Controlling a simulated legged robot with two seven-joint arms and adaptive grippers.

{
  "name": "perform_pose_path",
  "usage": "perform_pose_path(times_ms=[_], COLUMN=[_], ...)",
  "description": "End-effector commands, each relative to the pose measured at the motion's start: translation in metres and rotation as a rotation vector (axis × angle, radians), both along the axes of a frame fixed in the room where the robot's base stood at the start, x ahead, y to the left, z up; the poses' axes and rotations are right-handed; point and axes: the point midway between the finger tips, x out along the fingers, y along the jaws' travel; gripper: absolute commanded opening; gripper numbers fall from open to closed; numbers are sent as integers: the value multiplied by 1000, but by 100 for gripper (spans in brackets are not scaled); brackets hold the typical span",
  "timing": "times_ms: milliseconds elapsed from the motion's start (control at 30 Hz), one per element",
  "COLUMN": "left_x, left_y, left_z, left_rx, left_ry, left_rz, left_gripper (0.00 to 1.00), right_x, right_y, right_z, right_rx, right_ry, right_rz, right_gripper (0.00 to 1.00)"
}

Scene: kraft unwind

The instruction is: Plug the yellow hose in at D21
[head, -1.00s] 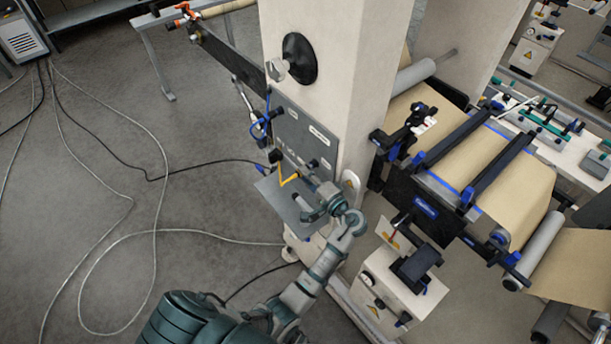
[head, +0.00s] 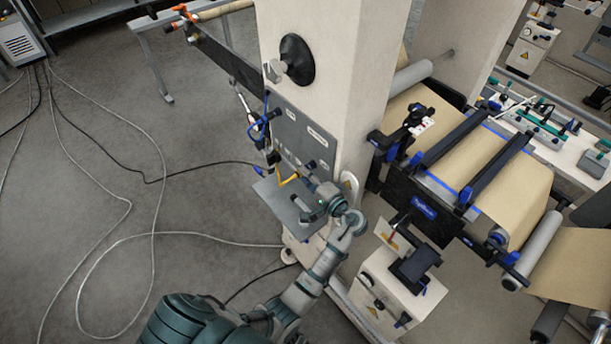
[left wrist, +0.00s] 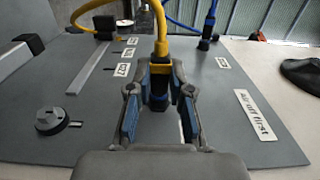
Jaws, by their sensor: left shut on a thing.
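The yellow hose (head: 288,180) shows as a short bent piece at the low part of the grey panel (head: 290,132) on the white column. In the left wrist view the hose (left wrist: 161,30) comes down to a dark and blue plug (left wrist: 158,88) between my fingers. My left gripper (left wrist: 160,82) is shut on this plug, over the panel face (left wrist: 90,145). Several small white labels (left wrist: 122,69) lie left of the hose; they are too small to read surely, so I cannot tell which is D21. Whether the plug sits in a socket is hidden. My right gripper is not in view.
A blue hose (left wrist: 207,20) ends at the panel beside the yellow one. A black knob (left wrist: 52,120) and an "air-off first" label (left wrist: 255,115) are on the panel. A grey plate (head: 272,194) juts out below it. The web machine (head: 430,180) stands to the right.

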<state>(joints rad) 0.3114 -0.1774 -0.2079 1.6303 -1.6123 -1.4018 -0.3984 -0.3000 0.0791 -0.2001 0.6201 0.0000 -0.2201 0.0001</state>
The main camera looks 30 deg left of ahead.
Motion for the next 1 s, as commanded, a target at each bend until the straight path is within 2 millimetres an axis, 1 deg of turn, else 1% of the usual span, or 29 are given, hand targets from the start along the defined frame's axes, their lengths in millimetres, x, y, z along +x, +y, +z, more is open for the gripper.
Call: perform_pose_path(times_ms=[33,67,100,167,200,400,467,567,667,900,1000], left_x=[1,1,1,1,1,1,0,-2,-7,-28,-35], left_y=[0,0,0,0,0,0,-1,-7,-21,-71,-89], left_z=[0,0,0,0,0,0,0,-1,-1,-1,-2], left_rx=[0,0,0,0,0,0,0,-1,-3,-1,-1], left_ry=[-1,-1,-1,-1,0,0,0,1,1,2,3], left_rz=[0,0,0,0,0,0,0,0,-2,-2,-1], left_gripper=[0,22,32,47,49,49,49,49,49,49,49], right_x=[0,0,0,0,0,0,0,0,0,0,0], right_y=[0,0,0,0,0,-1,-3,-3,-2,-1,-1], right_z=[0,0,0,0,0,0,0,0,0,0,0], right_rx=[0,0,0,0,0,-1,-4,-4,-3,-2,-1], right_ry=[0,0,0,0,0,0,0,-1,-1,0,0], right_rz=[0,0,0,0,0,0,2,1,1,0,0], right_gripper=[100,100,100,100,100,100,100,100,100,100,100])
